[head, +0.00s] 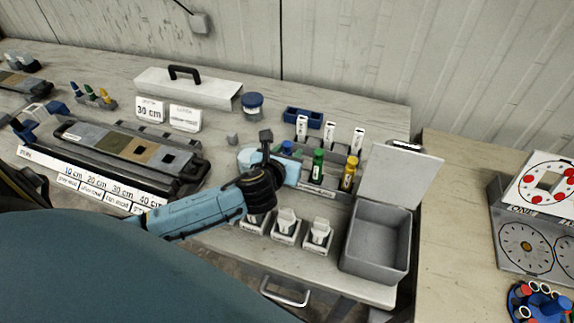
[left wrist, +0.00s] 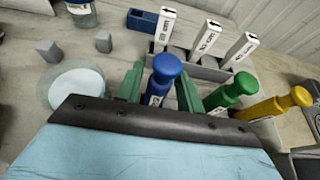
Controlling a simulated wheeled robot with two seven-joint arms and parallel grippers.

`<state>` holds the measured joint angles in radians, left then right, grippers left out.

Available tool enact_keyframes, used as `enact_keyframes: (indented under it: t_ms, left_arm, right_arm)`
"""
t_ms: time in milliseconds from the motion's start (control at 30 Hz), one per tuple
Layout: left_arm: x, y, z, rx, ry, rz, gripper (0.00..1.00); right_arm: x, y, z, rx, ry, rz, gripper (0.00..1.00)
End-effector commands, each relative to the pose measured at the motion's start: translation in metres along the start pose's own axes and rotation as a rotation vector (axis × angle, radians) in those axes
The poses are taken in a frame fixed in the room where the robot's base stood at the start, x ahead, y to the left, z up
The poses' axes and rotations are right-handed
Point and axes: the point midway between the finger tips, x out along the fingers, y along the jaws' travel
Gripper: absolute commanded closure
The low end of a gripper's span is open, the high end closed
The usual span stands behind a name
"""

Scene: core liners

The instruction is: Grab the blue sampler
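The blue sampler (head: 287,147) stands upright at the left end of a row of samplers, its lower part hidden behind my gripper in the head view. In the left wrist view the blue sampler (left wrist: 165,70) rises between the two green fingers of my left gripper (left wrist: 160,90). The fingers are apart, one on each side of its shaft, with a gap visible. In the head view the left gripper (head: 272,165) is at the sampler and its fingertips are hidden. My right gripper is not in view.
A green sampler (head: 318,165) and a yellow sampler (head: 349,174) stand close on the right. White labelled liners (head: 329,132) stand behind. White-topped holders (head: 286,226) are in front, with an open grey box (head: 377,238) to the right. A blue-lidded jar (head: 252,106) stands further back.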

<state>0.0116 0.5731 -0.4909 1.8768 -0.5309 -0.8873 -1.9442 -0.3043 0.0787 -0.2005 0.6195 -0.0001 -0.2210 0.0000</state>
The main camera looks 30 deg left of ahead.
Motion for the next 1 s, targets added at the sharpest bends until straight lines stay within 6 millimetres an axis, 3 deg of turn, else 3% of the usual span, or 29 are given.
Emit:
enact_keyframes:
  t_ms: [33,267,567,1000]
  left_arm:
    - [0.0,0.0,0.0,0.0,0.0,0.0,0.7]
    - [0.0,0.0,0.0,0.0,0.0,0.0,1.0]
    - [-0.002,0.0,0.005,0.0,-0.002,0.0,1.0]
    - [-0.032,0.0,0.079,0.0,-0.004,-0.001,1.0]
  right_arm:
    - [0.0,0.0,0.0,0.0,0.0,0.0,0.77]
    - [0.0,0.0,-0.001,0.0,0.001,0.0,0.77]
    - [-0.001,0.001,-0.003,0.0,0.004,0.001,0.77]
    - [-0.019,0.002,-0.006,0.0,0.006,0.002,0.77]
